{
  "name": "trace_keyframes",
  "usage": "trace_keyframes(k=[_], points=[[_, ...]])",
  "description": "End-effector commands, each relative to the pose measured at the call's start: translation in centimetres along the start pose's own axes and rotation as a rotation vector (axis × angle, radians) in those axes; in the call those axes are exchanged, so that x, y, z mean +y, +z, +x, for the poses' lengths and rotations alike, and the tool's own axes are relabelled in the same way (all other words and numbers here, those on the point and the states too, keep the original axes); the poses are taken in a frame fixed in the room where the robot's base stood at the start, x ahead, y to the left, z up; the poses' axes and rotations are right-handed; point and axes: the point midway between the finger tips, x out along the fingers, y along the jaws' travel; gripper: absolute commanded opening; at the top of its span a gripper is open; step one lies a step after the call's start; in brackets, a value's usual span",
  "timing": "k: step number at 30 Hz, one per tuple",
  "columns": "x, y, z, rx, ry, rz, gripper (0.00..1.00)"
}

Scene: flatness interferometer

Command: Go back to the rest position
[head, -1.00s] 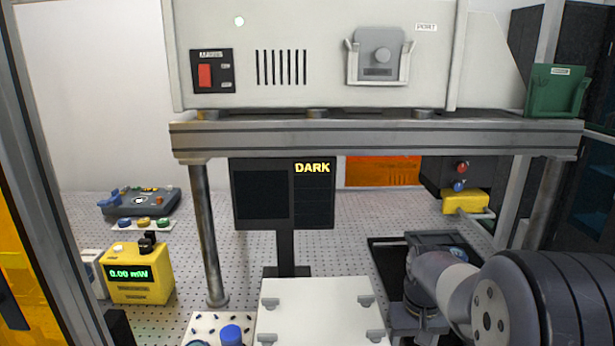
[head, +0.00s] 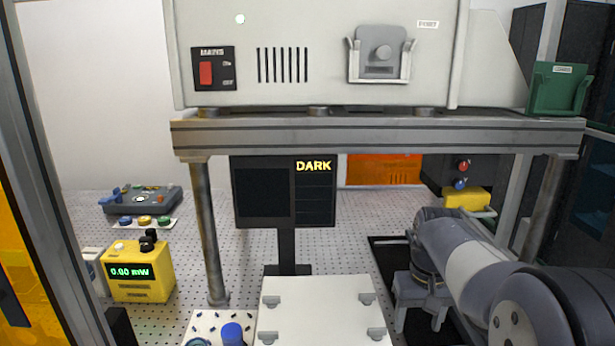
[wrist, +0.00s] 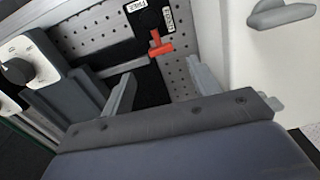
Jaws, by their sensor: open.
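My gripper (head: 420,310) is at the lower right in the head view, beside the right edge of the white plate and over a dark area of the table. In the wrist view my gripper (wrist: 162,92) has its two fingers wide apart with nothing between them. Beyond the fingers is a red T-shaped handle (wrist: 160,46) on a black labelled plate, apart from the fingers. My arm comes in from the lower right and hides part of the table there.
A white plate with grey clips (head: 318,312) lies front centre. A monitor (head: 284,192) reading DARK stands behind it. A yellow power meter (head: 140,272) is at left. A shelf beam (head: 370,135) with a white housing spans above. Perforated table (head: 345,240) is clear mid-right.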

Motion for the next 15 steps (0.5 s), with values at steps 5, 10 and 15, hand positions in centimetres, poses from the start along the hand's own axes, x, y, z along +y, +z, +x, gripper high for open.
trace_keyframes(k=[5, 10, 15], points=[[0.0, -0.1, -3.7, 0.005, 0.001, 0.000, 0.58], [0.0, 0.1, -0.6, -0.006, -0.001, 0.000, 0.58], [0.0, 0.1, 2.8, -0.007, -0.001, 0.000, 0.58]])
